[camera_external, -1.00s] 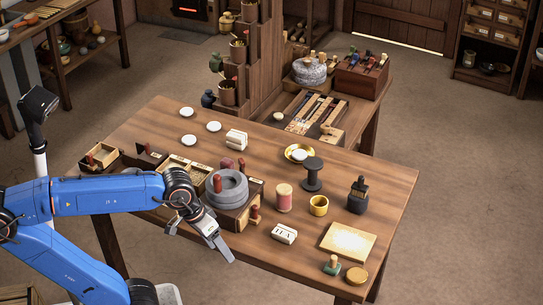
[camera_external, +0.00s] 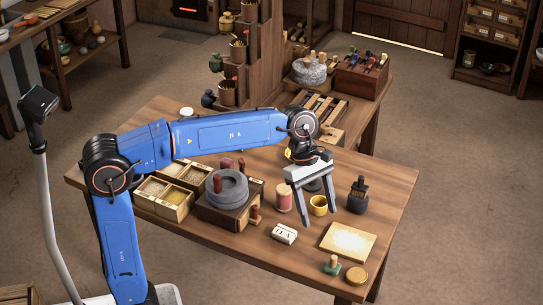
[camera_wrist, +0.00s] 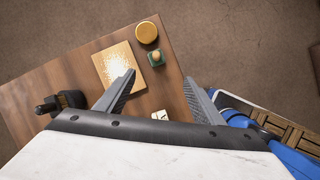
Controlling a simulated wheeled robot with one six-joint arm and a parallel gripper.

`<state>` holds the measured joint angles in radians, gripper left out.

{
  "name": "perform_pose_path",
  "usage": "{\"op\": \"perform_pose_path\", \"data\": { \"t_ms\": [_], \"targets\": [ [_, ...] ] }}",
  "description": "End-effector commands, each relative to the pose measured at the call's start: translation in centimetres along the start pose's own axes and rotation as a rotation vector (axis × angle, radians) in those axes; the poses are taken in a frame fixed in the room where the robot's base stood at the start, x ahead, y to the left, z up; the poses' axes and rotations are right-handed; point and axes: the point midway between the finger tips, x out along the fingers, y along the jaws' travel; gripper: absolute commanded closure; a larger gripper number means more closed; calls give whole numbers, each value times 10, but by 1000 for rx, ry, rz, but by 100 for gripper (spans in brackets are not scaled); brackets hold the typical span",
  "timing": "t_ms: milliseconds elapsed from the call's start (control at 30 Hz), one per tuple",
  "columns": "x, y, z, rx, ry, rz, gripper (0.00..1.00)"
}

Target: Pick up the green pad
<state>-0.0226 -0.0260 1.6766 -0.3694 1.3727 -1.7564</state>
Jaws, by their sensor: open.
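The green pad (camera_external: 332,267), a small green block with a tan knob on top, sits near the front right edge of the wooden table (camera_external: 385,225). In the wrist view the green pad (camera_wrist: 156,60) lies ahead of the gap between my fingertips, beside a round gold lid. My gripper (camera_external: 318,218) hangs above the table with its fingers pointing down, apart and empty, up and to the left of the pad. Both fingers of my gripper (camera_wrist: 159,77) show in the wrist view, with nothing between them.
A gold lid (camera_external: 357,275) stands just right of the pad, and a pale board (camera_external: 348,242) lies behind it. Bare wood lies left of the pad.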

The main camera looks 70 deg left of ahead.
Motion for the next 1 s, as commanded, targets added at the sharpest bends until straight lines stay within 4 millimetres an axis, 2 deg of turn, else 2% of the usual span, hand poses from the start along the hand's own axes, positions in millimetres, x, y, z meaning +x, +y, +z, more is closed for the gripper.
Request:
{"op": "perform_pose_path", "data": {
  "t_ms": [100, 233, 700, 833, 1000],
  "targets": [
    [1, 9, 5, -48, -8, -10, 38],
    [12, 10, 6, -59, -9, -14, 38],
    [94, 8, 6, -57, -8, -14, 38],
    [111, 8, 6, -57, -8, -13, 38],
    [122, 9, 6, -56, -9, -11, 38]
  ]
}}
